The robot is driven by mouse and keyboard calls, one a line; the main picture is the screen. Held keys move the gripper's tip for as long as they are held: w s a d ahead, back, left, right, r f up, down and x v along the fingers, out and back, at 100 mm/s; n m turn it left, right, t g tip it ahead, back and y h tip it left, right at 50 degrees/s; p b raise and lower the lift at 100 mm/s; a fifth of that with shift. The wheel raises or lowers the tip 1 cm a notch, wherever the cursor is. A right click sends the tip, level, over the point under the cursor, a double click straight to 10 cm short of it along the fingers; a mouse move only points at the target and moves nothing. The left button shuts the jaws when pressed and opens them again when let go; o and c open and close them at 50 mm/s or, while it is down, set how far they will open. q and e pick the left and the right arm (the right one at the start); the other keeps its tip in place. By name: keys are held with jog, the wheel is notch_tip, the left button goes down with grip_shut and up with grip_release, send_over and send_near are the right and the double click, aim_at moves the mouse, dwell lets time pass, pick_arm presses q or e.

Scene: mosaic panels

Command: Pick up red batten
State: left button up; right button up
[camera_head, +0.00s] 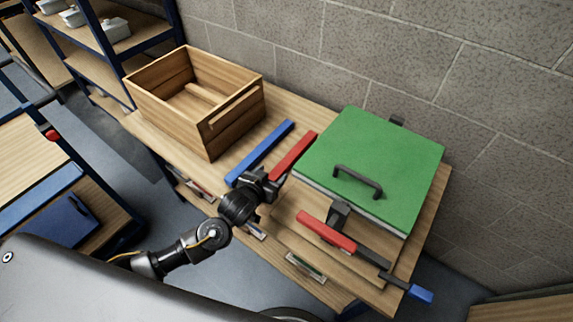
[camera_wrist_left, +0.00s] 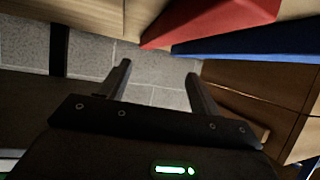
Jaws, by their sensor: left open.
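The red batten (camera_head: 294,153) lies on the wooden workbench, between a blue batten (camera_head: 260,152) and a green-topped panel. My left gripper (camera_head: 268,177) is at the near ends of the two battens, open, with nothing between its fingers. In the left wrist view the open fingers (camera_wrist_left: 156,72) show only grey blocks between them. The red batten (camera_wrist_left: 215,18) and blue batten (camera_wrist_left: 255,42) show beyond the fingers, toward the top right. Whether the gripper touches the red batten is hard to tell. My right gripper is not in view.
An open wooden crate (camera_head: 180,120) stands at the bench's left end. The green panel (camera_head: 375,150) with a black handle fills the right side. A clamp with a red bar (camera_head: 326,231) and blue handle (camera_head: 421,293) sits at the front right. A block wall (camera_head: 440,70) runs behind.

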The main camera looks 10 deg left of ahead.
aim_at(286, 162)
pick_arm(q)
jog(key=x, duration=0.5)
jog(key=shift+f+p+x, duration=0.25)
jog(key=shift+p+x, duration=0.05)
jog(key=shift+x, duration=2.25)
jog(key=shift+s, duration=0.15)
jog(key=c, duration=1.2)
jog(key=shift+c, duration=0.2)
